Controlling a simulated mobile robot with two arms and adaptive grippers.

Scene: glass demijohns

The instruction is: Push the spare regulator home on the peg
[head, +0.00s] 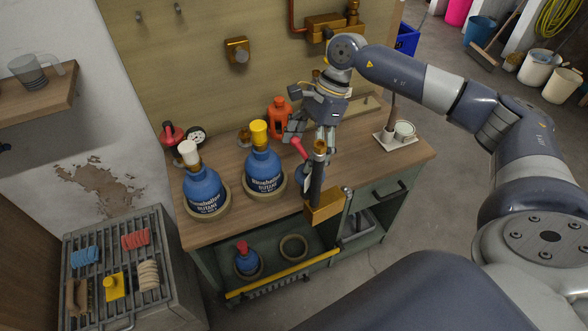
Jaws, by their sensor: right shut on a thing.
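My right gripper (322,138) reaches down from the upper right over the front right of the bench. It is shut on the spare regulator, of which a brass top (320,148) and a red handle (299,147) show. The regulator is at the upper end of a dark upright peg (315,183). The peg stands in a brass bracket (325,207) at the bench's front edge. The fingers partly cover the regulator, and I cannot tell how far down the peg it sits. My left gripper is out of view.
Blue butane bottles with a white cap (203,188) and a yellow cap (263,170) stand left of the peg. A red bottle (279,118) is behind. A white tray (396,138) with a can lies right. A wall fitting (237,50) is above.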

